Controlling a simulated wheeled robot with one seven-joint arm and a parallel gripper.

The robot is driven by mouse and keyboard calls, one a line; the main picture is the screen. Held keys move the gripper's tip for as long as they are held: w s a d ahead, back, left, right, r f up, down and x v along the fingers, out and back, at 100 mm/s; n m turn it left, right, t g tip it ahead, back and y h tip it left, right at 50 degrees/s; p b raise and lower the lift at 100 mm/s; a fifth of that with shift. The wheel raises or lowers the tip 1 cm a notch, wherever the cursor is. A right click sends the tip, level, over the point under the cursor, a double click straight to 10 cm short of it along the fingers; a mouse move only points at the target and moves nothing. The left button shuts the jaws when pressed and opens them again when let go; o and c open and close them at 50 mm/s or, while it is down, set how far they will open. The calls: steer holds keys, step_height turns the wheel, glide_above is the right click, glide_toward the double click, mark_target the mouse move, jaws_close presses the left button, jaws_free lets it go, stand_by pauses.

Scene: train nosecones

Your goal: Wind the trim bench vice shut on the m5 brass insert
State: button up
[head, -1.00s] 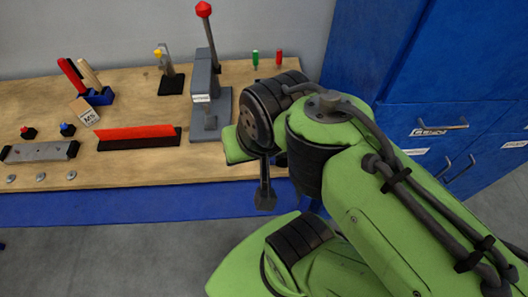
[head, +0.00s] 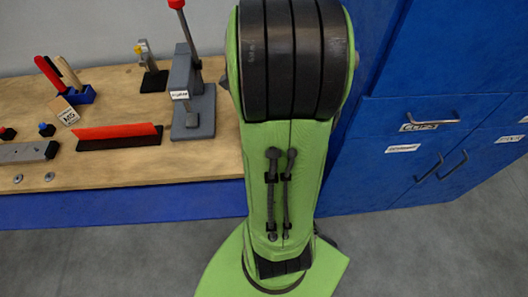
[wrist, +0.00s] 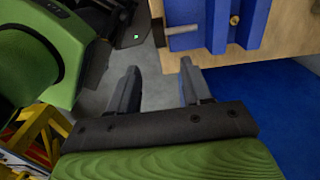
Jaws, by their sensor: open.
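In the wrist view a blue vice (wrist: 216,28) sits at the edge of the wooden bench, at the top. A small brass-coloured piece (wrist: 234,20), probably the M5 brass insert, shows at its blue jaws; I cannot tell whether they touch it. A grey screw (wrist: 182,29) sticks out of the vice to the left, with a dark bar (wrist: 158,32) at its end. My gripper (wrist: 158,67) is open and empty, its two fingers pointing towards the screw end, apart from it in the picture. The head view shows neither the vice nor my gripper.
In the head view the bench (head: 215,165) carries a grey lever press (head: 193,110), a red-topped dark strip (head: 118,138) and a blue tool holder (head: 80,96). Blue cabinets (head: 425,150) stand on the right. My green arm covers the bench's right part.

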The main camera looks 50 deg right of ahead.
step_height(320, 180, down, 16)
steer(key=b, duration=0.3)
steer(key=shift+r, duration=0.15)
steer(key=shift+s, duration=0.1)
steer(key=shift+c, duration=0.2)
jaws_close()
